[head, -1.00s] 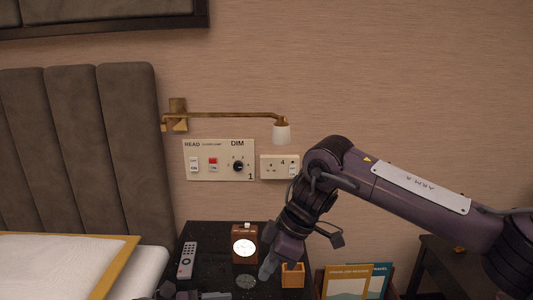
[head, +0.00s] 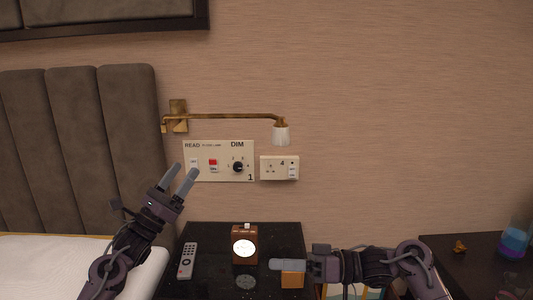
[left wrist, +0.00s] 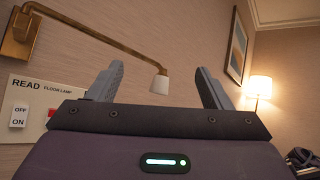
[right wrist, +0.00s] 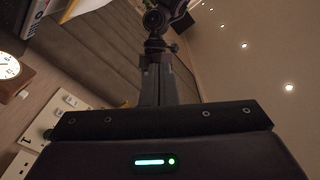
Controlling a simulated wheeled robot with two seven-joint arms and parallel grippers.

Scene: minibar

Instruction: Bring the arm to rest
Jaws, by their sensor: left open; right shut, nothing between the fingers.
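My right gripper (head: 274,265) lies level over the nightstand's right side, pointing left, in front of the small orange box. In the right wrist view its fingers (right wrist: 157,75) are together with nothing between them.
The black nightstand (head: 209,240) holds a remote (head: 187,261), a clock (head: 244,245), a dark round disc (head: 246,282) and a small orange box (head: 292,280). A switch panel (head: 219,174), socket (head: 279,167) and brass lamp arm (head: 225,116) are on the wall. A dark table (head: 470,275) stands right.

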